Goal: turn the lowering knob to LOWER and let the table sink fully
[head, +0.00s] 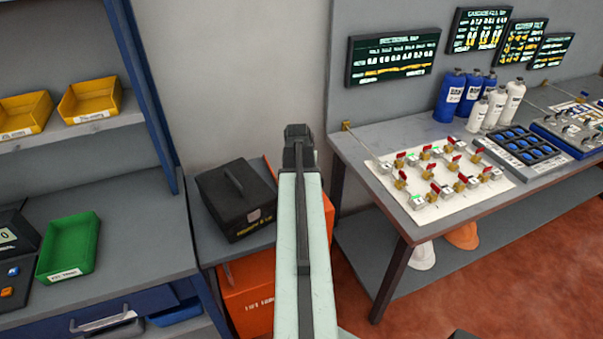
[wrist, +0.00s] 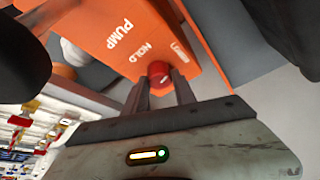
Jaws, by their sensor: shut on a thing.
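The lowering knob (wrist: 159,70) is a small red knob at the edge of an orange panel (wrist: 130,30) in the wrist view. The panel carries white lettering, PUMP and HOLD, with a small white mark nearer the knob; I cannot read LOWER. My gripper (wrist: 160,88) has its two dark fingers shut on the knob. A short pale line shows on the knob; its exact setting is unclear. In the head view the table (head: 207,245) has a dark grey top above an orange body (head: 247,301). My arm hides its right part, the knob and my fingertips.
A black case (head: 237,200) sits on the table top. A shelf unit with yellow bins (head: 90,98) and a green tray (head: 69,246) stands left. A workbench (head: 400,205) with valves and bottles stands right. Red floor is open below right.

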